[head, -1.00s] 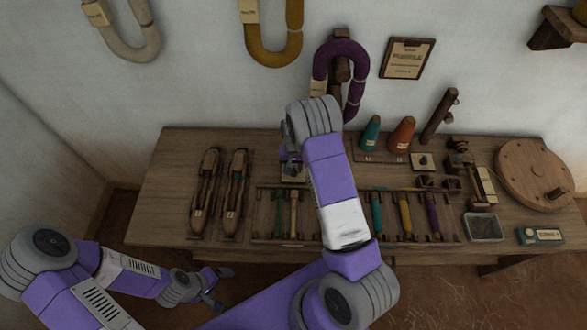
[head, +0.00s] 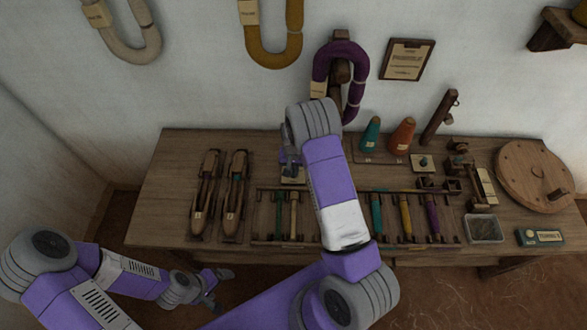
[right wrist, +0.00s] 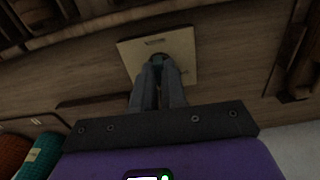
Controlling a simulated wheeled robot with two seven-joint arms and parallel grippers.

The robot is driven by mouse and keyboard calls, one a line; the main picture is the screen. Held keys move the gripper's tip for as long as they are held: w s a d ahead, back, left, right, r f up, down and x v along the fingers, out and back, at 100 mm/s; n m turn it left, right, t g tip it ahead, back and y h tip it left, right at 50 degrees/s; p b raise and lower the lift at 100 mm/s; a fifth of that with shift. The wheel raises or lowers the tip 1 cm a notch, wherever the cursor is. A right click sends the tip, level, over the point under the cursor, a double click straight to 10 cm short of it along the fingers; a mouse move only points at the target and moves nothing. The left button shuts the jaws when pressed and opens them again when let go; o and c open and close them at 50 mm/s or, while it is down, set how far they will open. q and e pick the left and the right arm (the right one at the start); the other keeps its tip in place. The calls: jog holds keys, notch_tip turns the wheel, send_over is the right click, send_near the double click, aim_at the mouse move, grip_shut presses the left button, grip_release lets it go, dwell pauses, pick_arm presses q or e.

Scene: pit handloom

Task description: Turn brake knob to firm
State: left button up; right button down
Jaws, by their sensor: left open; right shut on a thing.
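A pale square plate (head: 293,180) lies on the workbench left of my right forearm. It also shows in the right wrist view (right wrist: 185,50), with a short dark slot mark near one edge. My right gripper (head: 291,168) points down over this plate. In the right wrist view its fingertips (right wrist: 158,62) are closed together at the plate's middle, shut on the knob there. The fingers hide nearly all of the knob, so its setting cannot be read. My left gripper (head: 217,287) is open and empty, low in front of the bench.
Two wooden shuttles (head: 205,190) lie left of the plate. A rack of coloured bobbins (head: 404,215) runs along the bench front. Thread cones (head: 402,136), a tray (head: 484,229) and a round wooden disc (head: 535,173) stand to the right.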

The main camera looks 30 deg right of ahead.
jog(key=m, duration=0.6)
jog(key=shift+p, duration=0.4)
jog(key=m+p, duration=0.1)
jog(key=m, duration=0.4)
jog(key=shift+m, duration=0.3)
jog(key=c, duration=1.2)
grip_release()
notch_tip(320, 180, up, 8)
jog(key=shift+f+p, duration=0.2)
jog(key=shift+p, duration=0.7)
